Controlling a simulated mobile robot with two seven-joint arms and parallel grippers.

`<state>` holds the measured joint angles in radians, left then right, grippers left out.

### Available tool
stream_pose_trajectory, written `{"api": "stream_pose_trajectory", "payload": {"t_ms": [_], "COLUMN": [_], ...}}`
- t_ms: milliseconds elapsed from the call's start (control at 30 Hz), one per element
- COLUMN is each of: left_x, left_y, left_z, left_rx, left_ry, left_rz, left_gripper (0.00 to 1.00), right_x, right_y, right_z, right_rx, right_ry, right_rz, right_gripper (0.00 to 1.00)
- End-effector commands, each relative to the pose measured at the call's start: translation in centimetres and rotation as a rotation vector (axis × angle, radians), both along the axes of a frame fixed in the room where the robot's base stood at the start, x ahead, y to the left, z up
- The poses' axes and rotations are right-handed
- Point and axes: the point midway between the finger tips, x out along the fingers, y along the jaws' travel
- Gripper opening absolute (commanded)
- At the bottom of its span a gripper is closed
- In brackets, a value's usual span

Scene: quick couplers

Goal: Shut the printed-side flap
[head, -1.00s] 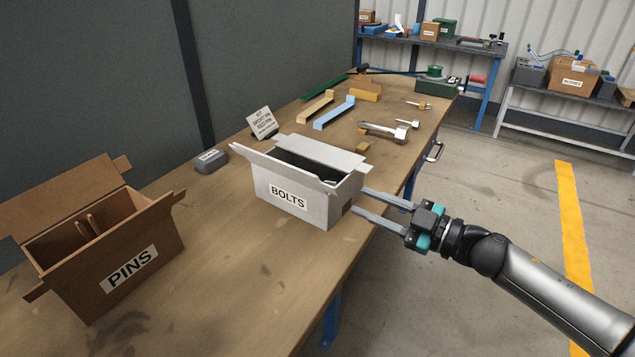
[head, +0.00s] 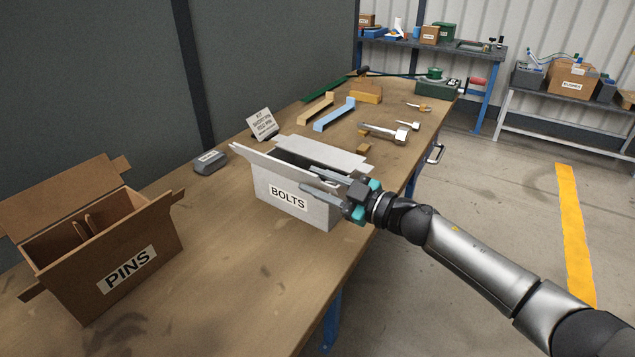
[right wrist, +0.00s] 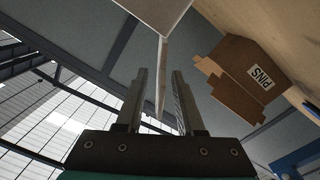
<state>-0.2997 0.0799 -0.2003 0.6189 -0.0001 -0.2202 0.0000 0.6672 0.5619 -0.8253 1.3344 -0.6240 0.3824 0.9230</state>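The white box marked BOLTS (head: 287,212) stands on the bench with its top open, its printed face toward me. The printed-side flap (head: 262,164) shows nearly edge-on along the top of that face, not folded over the opening. The far flap (head: 325,150) stands out at the back. My right gripper (head: 306,180) is at the right part of the printed side's top edge. In the right wrist view its fingers (right wrist: 160,85) are parted, with a thin panel edge between them and gaps on both sides. It hides the box's right end. My left gripper is not in view.
A brown box marked PINS (head: 130,268) stands open at the left. A small grey block (head: 210,161) and a sign (head: 262,124) are behind the white box. Tools and brackets lie farther back. The bench between the boxes is clear.

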Motion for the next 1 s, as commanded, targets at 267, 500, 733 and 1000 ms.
{"api": "stream_pose_trajectory", "payload": {"t_ms": [267, 500, 733, 1000], "left_x": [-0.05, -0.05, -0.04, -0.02], "left_y": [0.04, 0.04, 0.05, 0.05], "left_z": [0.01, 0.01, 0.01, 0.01], "left_rx": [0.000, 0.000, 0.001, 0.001], "left_ry": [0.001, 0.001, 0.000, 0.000], "left_rz": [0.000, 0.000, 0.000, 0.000], "left_gripper": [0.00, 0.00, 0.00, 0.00], "right_x": [-0.03, -0.03, -0.04, -0.04], "right_y": [-0.02, -0.04, -0.03, -0.04], "right_z": [0.00, -0.01, -0.02, -0.03], "right_rx": [0.000, 0.001, 0.001, 0.001], "right_ry": [0.000, 0.001, 0.001, 0.001], "right_rz": [0.000, 0.000, 0.000, 0.000], "right_gripper": [0.14, 0.00, 0.00, 0.00]}}
